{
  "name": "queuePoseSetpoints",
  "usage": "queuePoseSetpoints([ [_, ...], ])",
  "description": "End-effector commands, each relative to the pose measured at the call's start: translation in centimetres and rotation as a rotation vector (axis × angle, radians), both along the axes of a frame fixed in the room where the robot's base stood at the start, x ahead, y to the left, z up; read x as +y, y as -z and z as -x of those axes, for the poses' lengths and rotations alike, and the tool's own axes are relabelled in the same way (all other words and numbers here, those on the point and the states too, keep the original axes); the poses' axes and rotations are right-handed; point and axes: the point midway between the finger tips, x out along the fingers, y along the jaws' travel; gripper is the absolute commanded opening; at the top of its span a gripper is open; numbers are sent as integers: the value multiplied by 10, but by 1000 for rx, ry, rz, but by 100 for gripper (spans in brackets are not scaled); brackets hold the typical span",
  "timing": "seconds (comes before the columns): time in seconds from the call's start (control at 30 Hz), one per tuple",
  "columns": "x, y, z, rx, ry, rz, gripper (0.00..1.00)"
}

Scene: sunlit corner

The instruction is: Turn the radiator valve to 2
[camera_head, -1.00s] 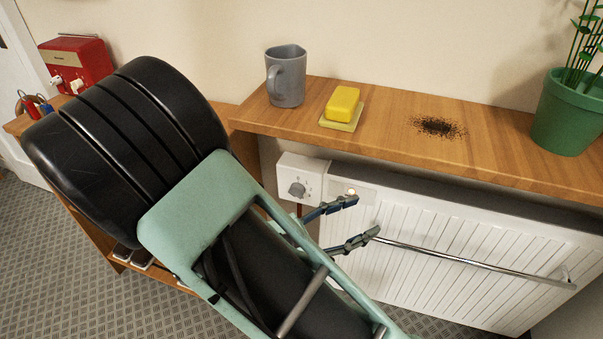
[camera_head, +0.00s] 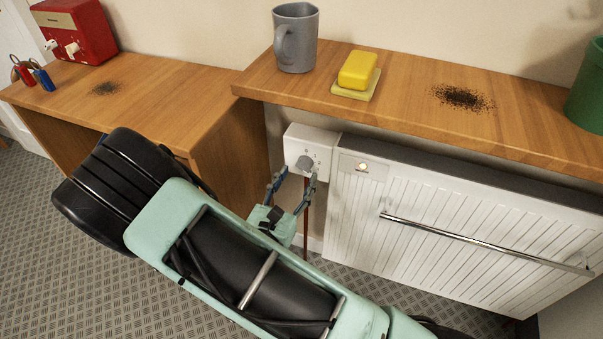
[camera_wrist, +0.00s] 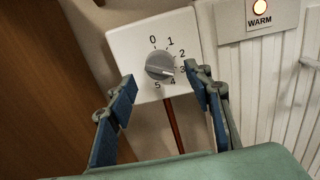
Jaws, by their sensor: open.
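The radiator valve is a white square box with a round grey knob (camera_head: 305,162), left of the radiator and below the shelf. In the wrist view the knob (camera_wrist: 160,67) is ringed by the numbers 0 to 5. Its pointer seems to face between 3 and 4, though it is small. My gripper (camera_head: 299,174) is open just in front of the valve. In the wrist view its blue-padded fingers (camera_wrist: 159,72) stand either side of the knob, with gaps on both sides. I see no contact.
The white radiator (camera_head: 440,250) has a chrome rail (camera_head: 485,243) and a lit lamp (camera_wrist: 261,7) over the word WARM. A wooden shelf (camera_head: 410,108) overhangs the valve, bearing a grey mug (camera_head: 297,45) and yellow block (camera_head: 358,70). A wooden desk (camera_head: 150,100) stands left.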

Motion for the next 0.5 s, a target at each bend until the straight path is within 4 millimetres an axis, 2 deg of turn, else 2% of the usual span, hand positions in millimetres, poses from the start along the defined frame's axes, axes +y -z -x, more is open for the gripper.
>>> queuePoseSetpoints([
  [0.1,-7,1,-17,-1,2,0,47],
  [0.2,-10,1,-25,-1,2,0,47],
  [0.5,-11,-1,-30,-1,0,1,47],
])
